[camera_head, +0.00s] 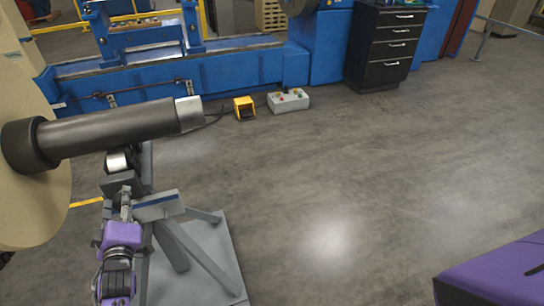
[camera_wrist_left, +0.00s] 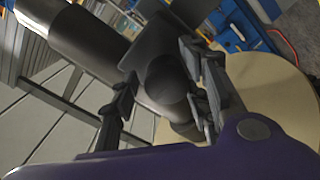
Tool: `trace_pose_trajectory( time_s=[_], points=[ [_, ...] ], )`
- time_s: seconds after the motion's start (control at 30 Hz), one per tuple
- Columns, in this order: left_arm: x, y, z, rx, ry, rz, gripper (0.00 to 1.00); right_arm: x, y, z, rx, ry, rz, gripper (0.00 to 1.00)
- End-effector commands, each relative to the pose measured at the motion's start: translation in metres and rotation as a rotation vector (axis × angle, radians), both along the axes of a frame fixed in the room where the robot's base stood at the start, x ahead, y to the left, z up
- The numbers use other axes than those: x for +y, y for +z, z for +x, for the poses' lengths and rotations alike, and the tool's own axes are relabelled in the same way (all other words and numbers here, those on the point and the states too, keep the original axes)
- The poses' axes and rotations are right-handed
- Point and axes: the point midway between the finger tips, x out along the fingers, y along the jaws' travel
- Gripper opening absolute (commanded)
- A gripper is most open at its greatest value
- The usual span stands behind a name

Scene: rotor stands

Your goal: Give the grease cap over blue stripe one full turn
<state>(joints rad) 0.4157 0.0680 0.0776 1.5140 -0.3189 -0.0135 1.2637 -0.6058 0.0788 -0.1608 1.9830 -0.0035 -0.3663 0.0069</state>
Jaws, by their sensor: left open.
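My left gripper (camera_head: 124,203) is low beside the rotor stand (camera_head: 182,245) in the head view, under the dark shaft (camera_head: 110,128). In the left wrist view the gripper (camera_wrist_left: 157,80) has its two dark fingers spread apart. A dark rounded part (camera_wrist_left: 168,80) shows between them; I cannot tell whether it is a grease cap or whether the fingers touch it. The shaft (camera_wrist_left: 85,42) crosses the upper left of the wrist view. My right gripper is not in view.
A large cream disc (camera_head: 38,215) sits on the shaft at the left. A blue machine (camera_head: 200,72), a yellow pedal (camera_head: 244,108), a grey control box (camera_head: 288,99) and a black drawer cabinet (camera_head: 386,50) stand behind.

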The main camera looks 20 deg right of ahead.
Motion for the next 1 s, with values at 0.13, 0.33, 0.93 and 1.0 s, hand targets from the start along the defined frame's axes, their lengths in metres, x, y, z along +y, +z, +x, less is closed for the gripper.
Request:
trace_pose_trajectory(
  time_s=[0.13,0.33,0.93,1.0],
  points=[
    [0.0002,0.0,-0.0003,0.0,0.0,0.001,0.34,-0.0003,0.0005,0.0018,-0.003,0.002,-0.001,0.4],
    [-0.0002,0.0006,-0.0003,-0.001,-0.001,0.001,0.08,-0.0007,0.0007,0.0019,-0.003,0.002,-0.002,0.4],
    [-0.0028,0.003,0.0003,-0.014,-0.002,0.191,0.02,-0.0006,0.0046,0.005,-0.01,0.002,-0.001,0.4],
    [-0.0032,0.0029,0.0004,-0.016,-0.002,0.251,0.02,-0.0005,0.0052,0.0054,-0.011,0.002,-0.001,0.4]
  ],
)
